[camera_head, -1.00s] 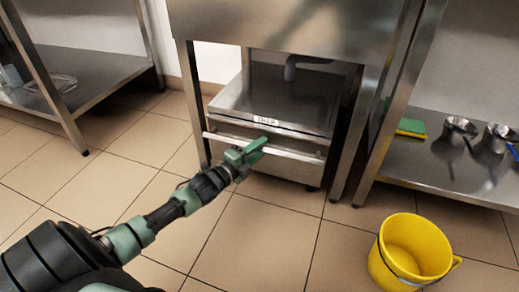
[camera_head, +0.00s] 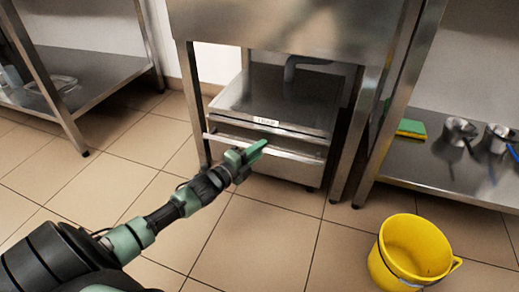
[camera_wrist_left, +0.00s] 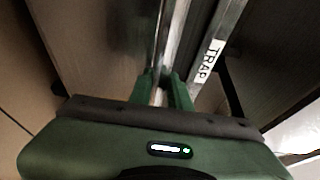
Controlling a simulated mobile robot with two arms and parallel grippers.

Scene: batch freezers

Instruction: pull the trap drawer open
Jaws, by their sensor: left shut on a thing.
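The trap drawer (camera_head: 285,170) is a low stainless steel unit under the metal counter, with a bar handle (camera_head: 300,157) across its front. A white TRAP label (camera_head: 266,121) is on the strip just behind and above the bar; it also shows in the wrist view (camera_wrist_left: 208,62). My left gripper (camera_head: 252,152) is at the middle of the bar. In the wrist view its green fingers (camera_wrist_left: 162,88) are shut on the bar handle (camera_wrist_left: 172,45), one on each side. The fingers hide part of the bar. My right gripper is not in view.
A yellow bucket (camera_head: 415,253) stands on the tiled floor to the right. Counter legs (camera_head: 194,100) flank the unit on both sides. A steel shelf (camera_head: 430,170) with metal cups and a sponge is at right. The floor in front of the drawer is clear.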

